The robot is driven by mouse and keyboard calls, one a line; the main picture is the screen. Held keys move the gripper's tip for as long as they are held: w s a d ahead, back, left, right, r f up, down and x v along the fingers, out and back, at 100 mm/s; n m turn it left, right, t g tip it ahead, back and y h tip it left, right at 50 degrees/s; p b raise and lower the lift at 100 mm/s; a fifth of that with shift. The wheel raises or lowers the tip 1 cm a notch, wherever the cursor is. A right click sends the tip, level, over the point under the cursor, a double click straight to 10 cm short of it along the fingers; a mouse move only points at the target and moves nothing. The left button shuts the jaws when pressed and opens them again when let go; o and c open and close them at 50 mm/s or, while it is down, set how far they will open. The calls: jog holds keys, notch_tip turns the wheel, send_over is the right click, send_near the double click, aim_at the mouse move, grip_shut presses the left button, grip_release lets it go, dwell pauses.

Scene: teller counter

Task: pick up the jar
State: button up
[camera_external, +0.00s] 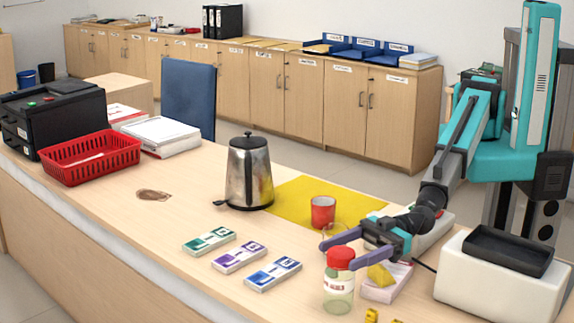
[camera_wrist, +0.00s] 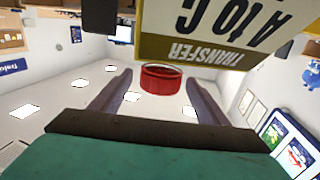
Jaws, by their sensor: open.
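The jar (camera_external: 339,292) is clear glass with a red lid and a pale label. It stands upright at the near right of the counter in the external view. My gripper (camera_external: 328,250) is level with its lid, its purple fingers pointing left, one passing at the lid. In the wrist view my gripper (camera_wrist: 160,85) is open with a gap between its fingers. A red round thing (camera_wrist: 161,79) shows in that gap, probably the jar's lid. I cannot tell whether a finger touches it.
A red cup (camera_external: 323,211) stands behind my gripper, and a metal kettle (camera_external: 249,175) farther left. Several banded note bundles (camera_external: 240,257) lie left of the jar. A pink block with a yellow piece (camera_external: 388,284) sits close on its right.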

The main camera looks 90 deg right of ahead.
jog(key=shift+x, duration=0.8)
jog(key=c, duration=1.7)
jog(key=shift+r, duration=0.2)
jog(key=shift+c, duration=0.2)
notch_tip(320, 180, up, 10)
jog(key=shift+f+p, duration=0.15)
jog(key=shift+p, duration=0.45)
